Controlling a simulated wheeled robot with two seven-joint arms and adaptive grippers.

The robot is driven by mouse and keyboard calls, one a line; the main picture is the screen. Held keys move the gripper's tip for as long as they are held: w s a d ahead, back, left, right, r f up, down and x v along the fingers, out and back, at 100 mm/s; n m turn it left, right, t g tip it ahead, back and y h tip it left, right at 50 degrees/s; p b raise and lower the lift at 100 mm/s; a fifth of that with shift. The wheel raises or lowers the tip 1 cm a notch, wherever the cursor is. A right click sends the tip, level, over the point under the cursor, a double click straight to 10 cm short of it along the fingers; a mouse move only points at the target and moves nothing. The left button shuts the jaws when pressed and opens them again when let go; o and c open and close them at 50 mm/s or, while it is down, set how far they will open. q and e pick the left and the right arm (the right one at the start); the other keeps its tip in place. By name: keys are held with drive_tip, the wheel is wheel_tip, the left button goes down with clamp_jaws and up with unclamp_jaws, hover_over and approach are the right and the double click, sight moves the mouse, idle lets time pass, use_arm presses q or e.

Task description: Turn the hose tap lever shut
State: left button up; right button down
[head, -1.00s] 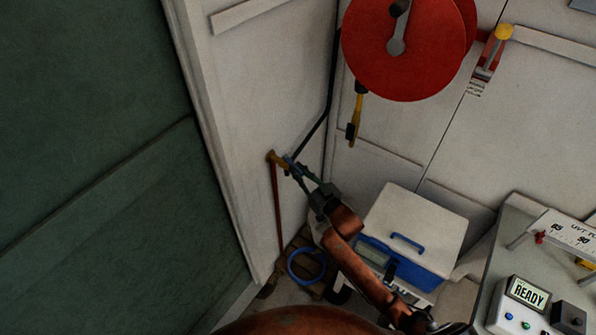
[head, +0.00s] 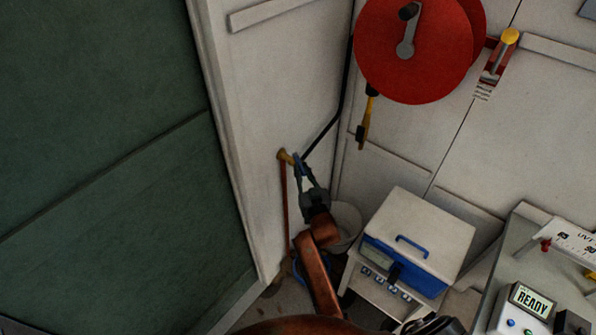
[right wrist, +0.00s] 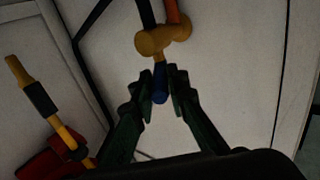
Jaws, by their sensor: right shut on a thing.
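The hose tap has a brass body (head: 286,156) on the white wall panel, atop a thin reddish-brown pipe (head: 284,205), with a black hose running up from it. In the right wrist view its brass body (right wrist: 162,40) is at the top centre. Its blue lever (right wrist: 160,84) points toward me between the fingers. My right gripper (head: 303,174) comes from below and is shut on the lever. In the right wrist view the fingertips (right wrist: 163,80) are on either side of the lever. My left gripper is not in view.
A red hose reel (head: 415,70) hangs on the wall, with a yellow nozzle (head: 366,120) below it. A pale bucket (head: 346,222) and a blue-and-white box (head: 415,240) stand right of my arm. A grey bench (head: 510,255) is at the lower right.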

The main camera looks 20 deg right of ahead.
sight(302, 169)
drive_tip(key=shift+r, duration=0.4)
drive_tip(key=c, duration=2.3)
unclamp_jaws()
drive_tip(key=o, duration=0.4)
drive_tip(key=shift+f, duration=0.25)
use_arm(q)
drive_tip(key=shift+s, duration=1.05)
use_arm(e)
wheel_tip(302, 169, up, 10)
drive_tip(key=shift+f, duration=0.1)
